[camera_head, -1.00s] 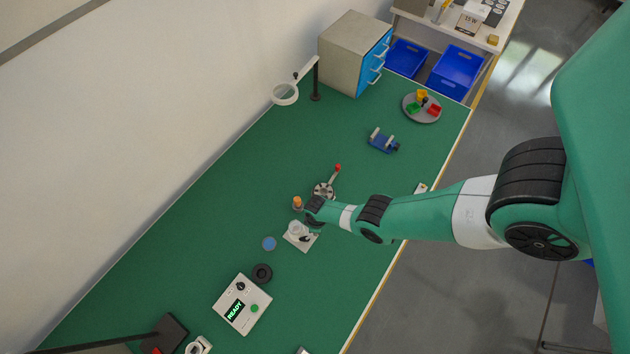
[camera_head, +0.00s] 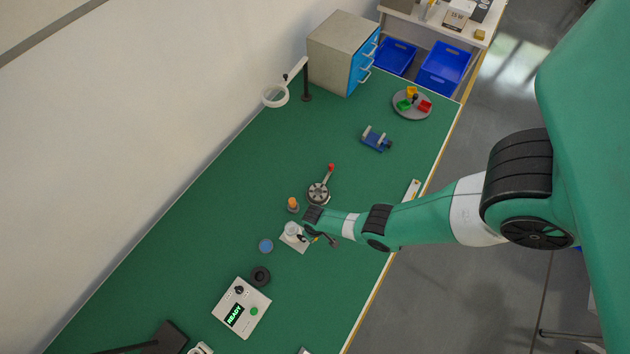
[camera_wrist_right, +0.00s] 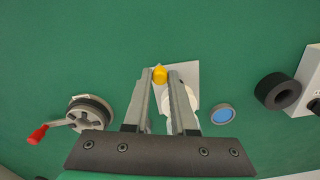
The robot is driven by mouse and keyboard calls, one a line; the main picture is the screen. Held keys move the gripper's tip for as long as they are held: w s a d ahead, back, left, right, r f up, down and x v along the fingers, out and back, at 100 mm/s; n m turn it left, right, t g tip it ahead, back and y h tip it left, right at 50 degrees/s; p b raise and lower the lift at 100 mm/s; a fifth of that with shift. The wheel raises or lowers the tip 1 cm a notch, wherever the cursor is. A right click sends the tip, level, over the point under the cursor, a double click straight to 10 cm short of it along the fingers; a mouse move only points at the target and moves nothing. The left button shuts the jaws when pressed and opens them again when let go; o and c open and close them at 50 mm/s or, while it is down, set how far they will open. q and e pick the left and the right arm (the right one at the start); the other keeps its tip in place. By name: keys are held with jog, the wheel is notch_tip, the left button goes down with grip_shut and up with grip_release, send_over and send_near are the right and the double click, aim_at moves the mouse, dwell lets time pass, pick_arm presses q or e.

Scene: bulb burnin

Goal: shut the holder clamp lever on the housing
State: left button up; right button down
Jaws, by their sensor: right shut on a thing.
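The housing (camera_head: 290,237) is a pale square plate with a white round body, on the green table just left of my right gripper. In the right wrist view the plate (camera_wrist_right: 187,73) and the white body lie partly behind the right finger. A yellow knob (camera_wrist_right: 160,75), apparently the end of the holder clamp lever, sits at the plate's edge between my fingertips. My right gripper (camera_wrist_right: 162,76) is shut on it; it also shows in the head view (camera_head: 312,238). The lever's arm and its angle are hidden by the fingers. My left gripper is not in view.
A wheel with a red-knobbed crank (camera_head: 318,193) and an orange-topped piece (camera_head: 293,204) stand close by. A blue disc (camera_head: 265,246), a black ring (camera_head: 260,276) and a control box reading READY (camera_head: 241,308) lie on the other side.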

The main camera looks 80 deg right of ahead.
dwell(0.4)
jog(key=c, duration=0.7)
grip_release()
